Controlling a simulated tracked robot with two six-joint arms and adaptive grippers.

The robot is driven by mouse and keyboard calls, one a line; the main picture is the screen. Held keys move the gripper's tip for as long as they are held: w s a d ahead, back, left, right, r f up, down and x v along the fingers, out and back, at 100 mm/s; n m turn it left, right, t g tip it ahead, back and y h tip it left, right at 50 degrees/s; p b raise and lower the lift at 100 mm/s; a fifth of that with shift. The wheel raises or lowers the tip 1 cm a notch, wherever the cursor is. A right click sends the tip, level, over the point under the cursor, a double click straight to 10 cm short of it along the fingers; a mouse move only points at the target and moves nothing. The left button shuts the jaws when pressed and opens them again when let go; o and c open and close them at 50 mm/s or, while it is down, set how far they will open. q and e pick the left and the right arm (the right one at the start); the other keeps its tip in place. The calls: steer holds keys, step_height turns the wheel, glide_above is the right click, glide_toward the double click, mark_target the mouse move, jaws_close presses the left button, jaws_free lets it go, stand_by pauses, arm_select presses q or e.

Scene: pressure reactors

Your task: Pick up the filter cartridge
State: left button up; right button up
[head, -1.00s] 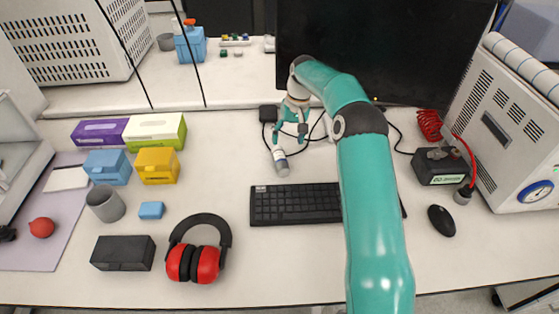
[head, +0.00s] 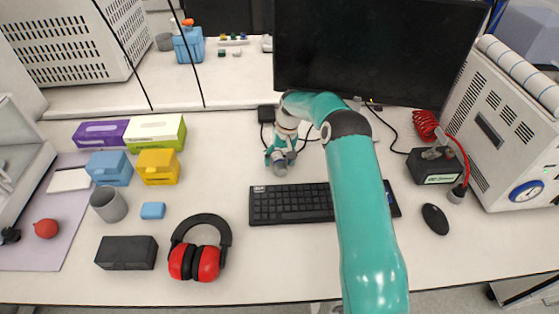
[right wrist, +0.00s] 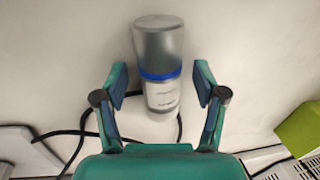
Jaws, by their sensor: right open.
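The filter cartridge (right wrist: 158,62) is a silver-grey cylinder with a blue band, in the middle of the right wrist view. In the head view the cartridge (head: 281,169) is small and mostly hidden by my right gripper (head: 279,160). My right gripper is open in the right wrist view (right wrist: 160,82), with one finger on each side of the cartridge's lower part. Gaps show between both fingers and the cartridge, so it is not gripped. My left gripper is not in view.
A black keyboard (head: 290,205) lies just in front of the gripper. A monitor (head: 375,50) stands behind, and black cables (right wrist: 82,135) run near the cartridge. Red ear defenders (head: 199,247) and several boxes lie to the left. A mouse (head: 435,219) is at the right.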

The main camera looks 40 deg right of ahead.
jaws_close()
steer(key=shift+r, duration=0.15)
